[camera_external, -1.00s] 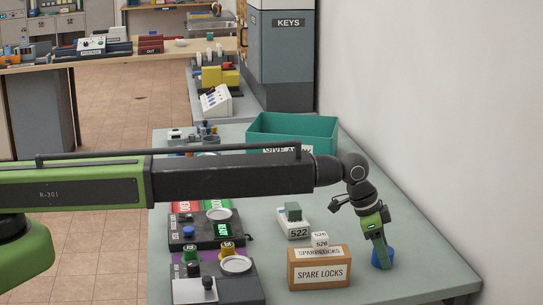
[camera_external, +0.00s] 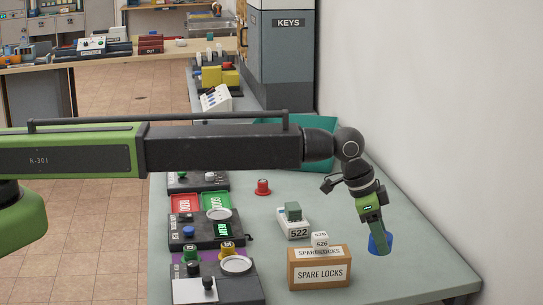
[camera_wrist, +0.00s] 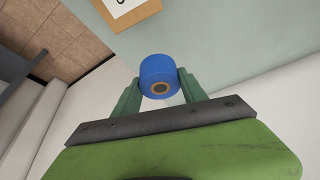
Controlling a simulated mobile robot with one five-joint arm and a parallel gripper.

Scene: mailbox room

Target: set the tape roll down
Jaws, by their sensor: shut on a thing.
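The blue tape roll (camera_external: 381,243) is at the tip of my gripper (camera_external: 378,235), at the right of the grey table. In the wrist view the tape roll (camera_wrist: 158,76) sits between the two green fingers of my gripper (camera_wrist: 160,85), which are shut on it. Its dark core with an orange ring faces the camera. In the external view the roll appears tilted and seems to be a little above the tabletop, right of the spare locks box.
The brown spare locks box (camera_external: 319,270) stands just left of my gripper. A block marked 522 (camera_external: 294,224) and a red knob (camera_external: 263,187) are farther back. Control panels line the table's left side. The tabletop (camera_external: 420,275) is clear near the right front.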

